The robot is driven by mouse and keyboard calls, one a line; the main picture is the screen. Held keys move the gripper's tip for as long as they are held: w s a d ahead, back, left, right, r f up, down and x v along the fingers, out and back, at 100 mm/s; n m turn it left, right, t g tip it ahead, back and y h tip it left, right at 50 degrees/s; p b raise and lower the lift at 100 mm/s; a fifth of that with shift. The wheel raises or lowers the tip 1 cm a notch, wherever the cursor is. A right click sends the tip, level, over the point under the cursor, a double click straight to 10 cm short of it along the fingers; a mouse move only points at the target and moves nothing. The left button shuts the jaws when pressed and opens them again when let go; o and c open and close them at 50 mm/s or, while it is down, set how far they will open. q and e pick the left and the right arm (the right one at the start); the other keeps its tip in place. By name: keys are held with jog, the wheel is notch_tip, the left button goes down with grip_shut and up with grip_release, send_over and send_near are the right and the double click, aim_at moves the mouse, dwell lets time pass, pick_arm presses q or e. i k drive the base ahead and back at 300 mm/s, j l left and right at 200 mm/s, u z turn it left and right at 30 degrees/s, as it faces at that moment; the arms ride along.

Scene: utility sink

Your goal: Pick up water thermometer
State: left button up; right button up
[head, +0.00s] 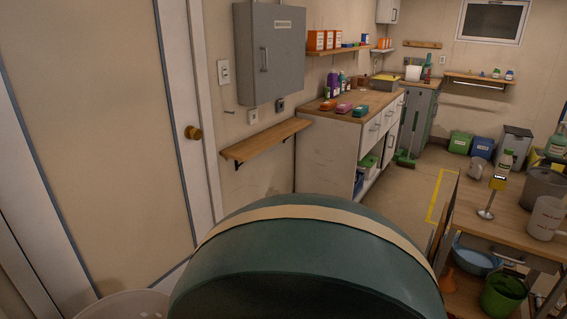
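What looks like the water thermometer (490,199) is at the right of the head view. It has a yellow head with a small display and a thin metal stem, and it stands slightly tilted on a wooden worktable (468,214). I cannot tell exactly what supports its lower end. Neither of my grippers shows in this view.
A white jug (545,218), a grey pot (543,187) and a bottle (503,164) stand near it. A green bucket (503,294) and blue basin (476,261) sit below. A large teal rounded shape blocks the bottom centre. Floor left of the yellow line looks clear.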

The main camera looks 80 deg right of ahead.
aim_at(497, 183)
jog(key=z, duration=4)
jog(key=i+j+z, duration=0.25)
jog(key=i+j, duration=0.95)
